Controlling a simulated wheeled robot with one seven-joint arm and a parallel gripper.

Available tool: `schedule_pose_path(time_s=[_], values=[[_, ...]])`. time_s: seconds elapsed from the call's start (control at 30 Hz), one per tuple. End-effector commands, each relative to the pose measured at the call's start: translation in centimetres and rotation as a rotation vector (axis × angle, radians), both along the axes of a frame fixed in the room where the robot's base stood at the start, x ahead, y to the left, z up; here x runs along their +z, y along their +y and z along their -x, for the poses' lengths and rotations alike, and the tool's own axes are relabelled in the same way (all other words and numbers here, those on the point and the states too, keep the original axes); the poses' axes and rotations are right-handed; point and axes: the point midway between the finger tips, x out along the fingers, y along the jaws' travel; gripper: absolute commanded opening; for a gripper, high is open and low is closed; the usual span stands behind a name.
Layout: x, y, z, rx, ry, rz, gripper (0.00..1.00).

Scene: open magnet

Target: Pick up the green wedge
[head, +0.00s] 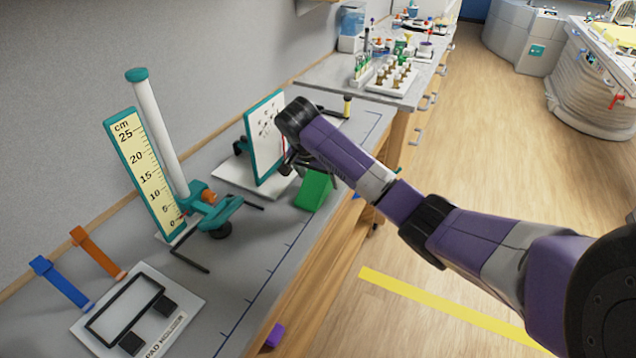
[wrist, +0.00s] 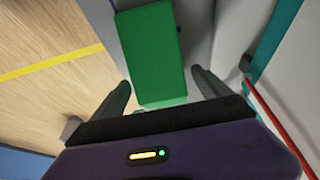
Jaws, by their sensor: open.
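The green wedge (head: 314,191) lies on the grey bench near its front edge, below and beside my gripper in the head view. In the wrist view the green wedge (wrist: 152,52) fills the upper middle, with its near end close to the gap between the fingers. My gripper (wrist: 160,90) is open, with one dark finger on each side of that gap, and holds nothing. In the head view my gripper (head: 290,165) is partly hidden by my own arm, in front of the white panel.
A white panel with a teal frame (head: 265,140) stands just left of the wedge. A centimetre scale (head: 146,170) with a teal clamp stands further left. A white pad (head: 138,308) lies at the near end.

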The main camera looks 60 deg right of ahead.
Motion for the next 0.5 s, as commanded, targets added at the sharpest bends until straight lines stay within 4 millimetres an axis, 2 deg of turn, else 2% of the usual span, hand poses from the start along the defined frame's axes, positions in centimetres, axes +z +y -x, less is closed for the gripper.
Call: schedule_pose_path(time_s=[0.17,0.2,0.5], values=[[-0.04,0.0,-0.02,0.0,-0.001,0.0,0.87],[-0.04,0.0,-0.02,0.0,-0.001,0.0,0.83],[-0.02,0.0,-0.02,0.0,0.0,0.0,0.24]])
